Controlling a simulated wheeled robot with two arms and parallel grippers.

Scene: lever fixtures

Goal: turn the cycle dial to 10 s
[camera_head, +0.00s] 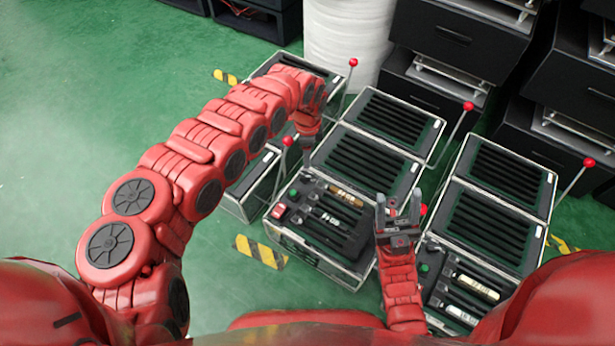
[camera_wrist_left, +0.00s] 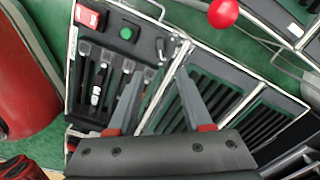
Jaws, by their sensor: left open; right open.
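The middle fixture's control panel (camera_head: 318,215) has a red switch (camera_head: 278,211), a green button (camera_head: 293,192) and dark levers. In the left wrist view the same kind of panel shows a red switch (camera_wrist_left: 88,17), a green button (camera_wrist_left: 126,33) and a small dark knob (camera_wrist_left: 160,48), which may be the cycle dial. No dial markings are readable. My left gripper (camera_wrist_left: 160,90) is open and empty above the panel; in the head view its fingers are hard to make out. My right gripper (camera_head: 397,207) is open, fingers upward, between the middle and right fixtures.
Red-balled levers stand beside the fixtures, one ball (camera_head: 353,62) behind the left arm and another (camera_head: 468,106) farther right. The right fixture (camera_head: 490,230) stands close by. A white drum (camera_head: 345,38) and black drawers (camera_head: 455,38) are behind. Green floor at left is free.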

